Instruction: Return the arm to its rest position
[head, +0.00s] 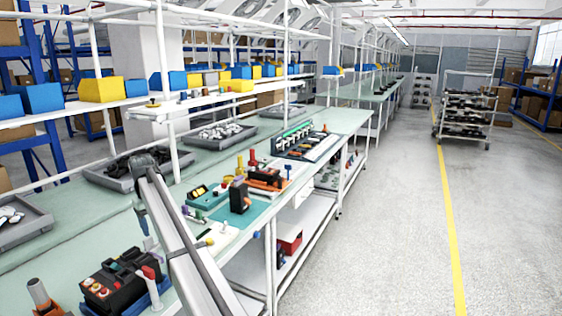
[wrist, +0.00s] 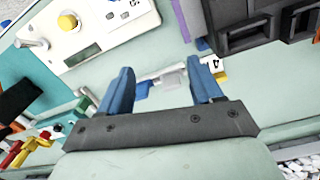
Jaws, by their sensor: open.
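My gripper (wrist: 162,84) shows in the wrist view with its two blue fingers spread wide apart. No object is gripped between them. Beyond the gap, a small piece with a pale end and a blue end (wrist: 160,82) lies at the pale green bench top; I cannot tell its exact distance from the fingers. In the head view my arm reaches over the near bench, and its grey link hides part of the bench. The fingers are mostly hidden there.
A black test box with red buttons (head: 118,281) stands at the near left on the bench. A black upright block (head: 239,196) stands on a teal mat to the right of my arm. In the wrist view a white panel with a yellow button (wrist: 84,30) and a dark fixture (wrist: 245,30) flank the gripper.

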